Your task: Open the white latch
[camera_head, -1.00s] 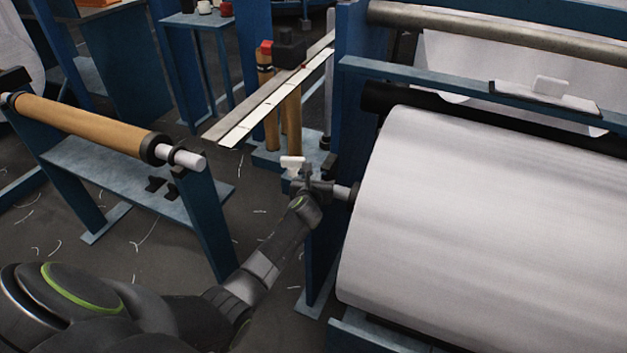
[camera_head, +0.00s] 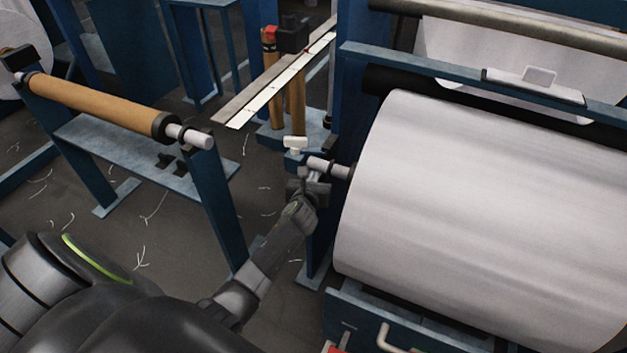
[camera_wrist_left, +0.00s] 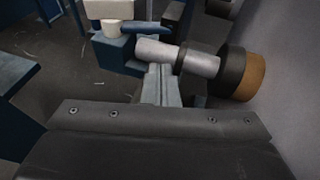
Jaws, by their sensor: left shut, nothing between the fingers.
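The white latch (camera_head: 295,143) is a small T-shaped piece on the blue frame, just left of the roll's shaft end in the head view. A white block at the top edge of the left wrist view (camera_wrist_left: 108,9) appears to be the same latch, partly cut off. My left gripper (camera_head: 314,178) is shut and empty, below and slightly right of the latch in the head view, with a visible gap. In the left wrist view its fingers (camera_wrist_left: 159,80) are together just below the shaft end (camera_wrist_left: 160,50). My right gripper is not in view.
The large white fabric roll (camera_head: 490,220) and its shaft (camera_head: 325,166) lie close to my left gripper on the right. A stand with a brown roller (camera_head: 95,105) is at left. A white-handled piece (camera_head: 538,76) sits on the upper blue rail. Floor between the stands is open.

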